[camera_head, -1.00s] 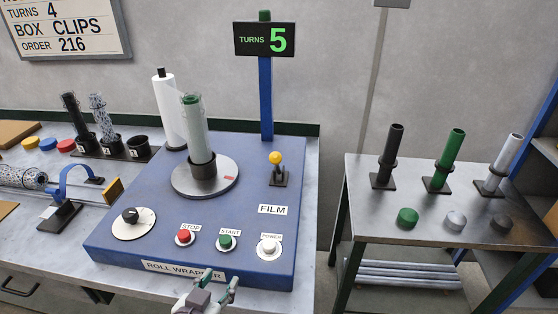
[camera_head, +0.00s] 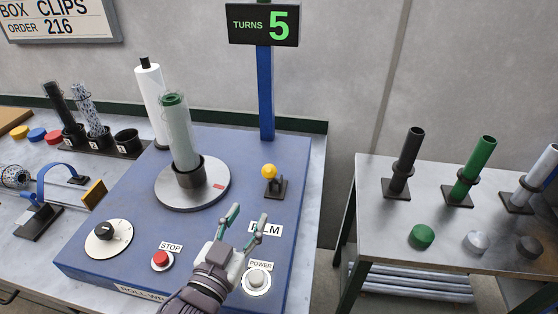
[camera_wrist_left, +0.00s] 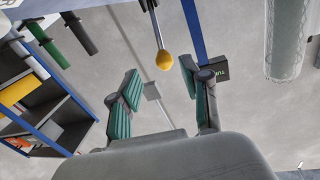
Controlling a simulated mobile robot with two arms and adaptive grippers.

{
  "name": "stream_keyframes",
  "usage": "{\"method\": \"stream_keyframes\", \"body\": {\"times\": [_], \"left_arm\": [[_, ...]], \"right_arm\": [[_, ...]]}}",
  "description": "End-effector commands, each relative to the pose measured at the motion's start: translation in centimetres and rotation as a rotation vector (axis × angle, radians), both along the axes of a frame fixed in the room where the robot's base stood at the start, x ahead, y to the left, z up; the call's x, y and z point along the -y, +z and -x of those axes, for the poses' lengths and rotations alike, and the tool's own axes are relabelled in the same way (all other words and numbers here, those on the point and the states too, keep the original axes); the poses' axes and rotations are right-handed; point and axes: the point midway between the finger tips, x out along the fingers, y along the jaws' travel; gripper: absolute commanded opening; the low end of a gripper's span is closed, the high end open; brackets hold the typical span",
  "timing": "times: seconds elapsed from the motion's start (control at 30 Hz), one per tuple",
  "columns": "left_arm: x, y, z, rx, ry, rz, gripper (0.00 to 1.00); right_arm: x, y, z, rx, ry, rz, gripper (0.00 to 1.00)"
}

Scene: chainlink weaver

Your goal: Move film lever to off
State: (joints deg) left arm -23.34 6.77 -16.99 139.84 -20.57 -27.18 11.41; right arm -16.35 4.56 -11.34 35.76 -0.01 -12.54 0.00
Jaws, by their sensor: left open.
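The film lever (camera_head: 269,172) has a yellow ball knob on a short stem over a black base, on the blue roll wrapper (camera_head: 120,215). My left gripper (camera_head: 245,222) is open and empty over the front of the panel, below the lever in the picture and apart from it. It partly covers the FILM label (camera_head: 265,229) and hides the START button. In the left wrist view the yellow knob (camera_wrist_left: 164,60) shows beyond and between the two open fingertips (camera_wrist_left: 160,83). My right gripper is not in view.
A wrapped roll (camera_head: 180,130) stands on the turntable (camera_head: 160,195) left of the lever. The blue post with the TURNS 5 sign (camera_head: 264,25) rises behind it. The POWER button (camera_head: 257,281) is close to my gripper. A side table (camera_head: 380,215) with tubes stands right.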

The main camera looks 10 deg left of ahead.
Motion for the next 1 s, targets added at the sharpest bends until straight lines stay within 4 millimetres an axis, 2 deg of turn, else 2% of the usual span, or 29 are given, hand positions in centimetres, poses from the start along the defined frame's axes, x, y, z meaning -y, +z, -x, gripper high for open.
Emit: {"method": "stream_keyframes", "body": {"times": [0.17,0.4,0.47,0.7,0.83,1.0], "left_arm": [[0.3,0.3,-1.3,0.007,-0.002,0.0,0.47],[1.0,0.4,-6.0,0.007,-0.001,-0.001,0.47],[1.2,0.4,-7.3,0.006,-0.001,-0.002,0.47],[1.9,0.2,-11.6,0.004,-0.001,0.0,0.47],[2.1,0.1,-12.9,0.004,-0.001,0.0,0.47],[2.2,0.0,-13.6,0.004,-0.001,0.0,0.47]], "right_arm": [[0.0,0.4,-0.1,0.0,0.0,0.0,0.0],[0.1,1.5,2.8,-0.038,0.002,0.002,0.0],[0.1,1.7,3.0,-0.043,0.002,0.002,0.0],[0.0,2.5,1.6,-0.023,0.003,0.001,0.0],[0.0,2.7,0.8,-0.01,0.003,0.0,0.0],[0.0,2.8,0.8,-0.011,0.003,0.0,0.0]]}}
